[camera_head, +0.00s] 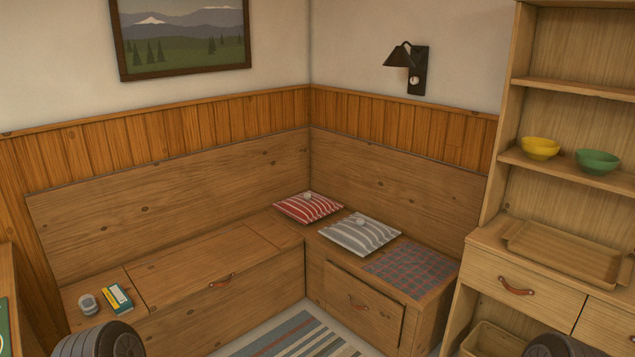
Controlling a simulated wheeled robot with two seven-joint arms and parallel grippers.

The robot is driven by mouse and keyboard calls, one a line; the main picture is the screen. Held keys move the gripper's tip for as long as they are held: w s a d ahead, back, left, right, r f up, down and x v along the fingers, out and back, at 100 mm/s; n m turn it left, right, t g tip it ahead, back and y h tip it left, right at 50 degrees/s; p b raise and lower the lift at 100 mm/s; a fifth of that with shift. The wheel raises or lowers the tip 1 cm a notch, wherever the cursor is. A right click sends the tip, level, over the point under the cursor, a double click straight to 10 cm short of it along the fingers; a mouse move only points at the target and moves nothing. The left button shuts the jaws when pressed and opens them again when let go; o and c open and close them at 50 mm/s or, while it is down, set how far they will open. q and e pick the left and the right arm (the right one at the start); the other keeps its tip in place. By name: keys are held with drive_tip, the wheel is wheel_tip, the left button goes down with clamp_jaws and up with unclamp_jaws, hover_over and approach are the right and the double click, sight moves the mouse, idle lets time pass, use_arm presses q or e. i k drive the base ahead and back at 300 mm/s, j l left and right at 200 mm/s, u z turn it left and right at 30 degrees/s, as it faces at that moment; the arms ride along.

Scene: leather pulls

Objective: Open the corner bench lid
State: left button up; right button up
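The corner bench (230,318) is wooden and runs along two walls. Its lid (190,261) is a flat panel in the seat of the left section and lies shut. A brown leather pull (222,281) sits at the middle of the lid's front edge. The lid's top is bare. Neither of my grippers shows; only dark rounded parts of my arms are visible at the bottom left and bottom right edges.
A shelf cabinet (490,268) stands right.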

sight(161, 283)
drive_tip(key=i+z, duration=0.2)
drive_tip(key=i, duration=0.2)
drive_tip(key=i+j+z, duration=0.2)
drive_tip(key=i, duration=0.25)
drive_tip(key=i+j+z, duration=0.2)
drive_tip(key=i, duration=0.2)
drive_tip(key=i+j+z, duration=0.15)
drive_tip(key=j, duration=0.9)
drive_tip(key=j+z, duration=0.2)
drive_tip(key=j, duration=0.8)
